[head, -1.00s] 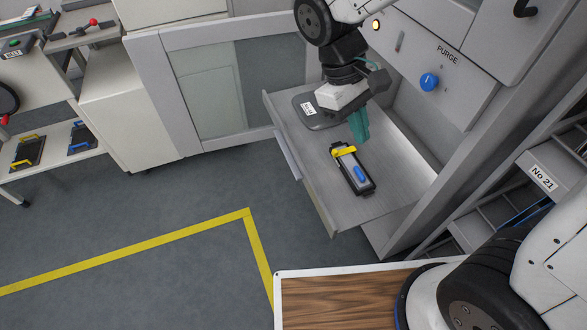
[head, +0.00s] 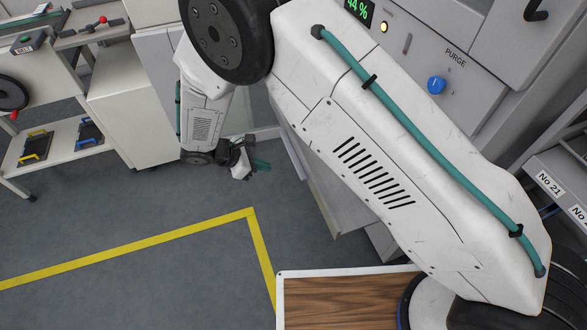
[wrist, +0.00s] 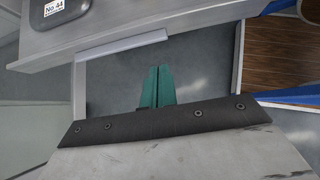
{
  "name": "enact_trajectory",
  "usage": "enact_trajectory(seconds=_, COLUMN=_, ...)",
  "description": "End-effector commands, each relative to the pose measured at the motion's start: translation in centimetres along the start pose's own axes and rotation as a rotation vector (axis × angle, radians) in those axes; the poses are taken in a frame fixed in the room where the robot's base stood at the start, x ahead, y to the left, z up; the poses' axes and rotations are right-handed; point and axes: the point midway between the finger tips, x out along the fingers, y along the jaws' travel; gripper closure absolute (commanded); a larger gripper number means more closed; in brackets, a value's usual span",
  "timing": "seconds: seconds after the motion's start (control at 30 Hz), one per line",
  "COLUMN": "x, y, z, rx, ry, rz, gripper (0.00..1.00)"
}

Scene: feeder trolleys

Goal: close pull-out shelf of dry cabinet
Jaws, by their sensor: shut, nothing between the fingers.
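The dry cabinet (head: 480,65) stands at the upper right of the head view. Its pull-out shelf (head: 343,215) is out; my arm covers most of it. The light handle strip (head: 292,155) runs along its front edge. In the wrist view the shelf (wrist: 130,38) fills the upper left, with the handle (wrist: 125,47) along its near edge. My gripper (head: 263,165) is left of the shelf front, outside the cabinet. Its teal fingers (wrist: 157,70) are shut and empty, pointing toward the handle with a small apparent gap.
A dark holder labelled No 44 (wrist: 60,10) lies on the shelf; the cassette seen earlier is hidden by my arm. A wood-topped surface (head: 345,300) is in front. A trolley with racks (head: 560,180) stands right, another (head: 60,150) left. The floor between is free.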

Motion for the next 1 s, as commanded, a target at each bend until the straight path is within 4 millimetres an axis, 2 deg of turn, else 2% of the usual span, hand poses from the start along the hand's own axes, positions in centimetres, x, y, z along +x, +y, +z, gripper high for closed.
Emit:
enact_trajectory(seconds=0.17, x=2.0, y=-0.2, z=0.0, rx=-0.011, ry=-0.003, rz=-0.007, gripper=1.00)
enact_trajectory(seconds=0.57, x=10.4, y=-0.4, z=0.1, rx=-0.007, ry=-0.002, rz=-0.011, gripper=1.00)
enact_trajectory(seconds=0.73, x=11.9, y=-0.3, z=2.0, rx=-0.007, ry=-0.001, rz=-0.008, gripper=1.00)
enact_trajectory(seconds=1.0, x=12.9, y=-0.3, z=2.9, rx=-0.007, ry=0.000, rz=-0.007, gripper=1.00)
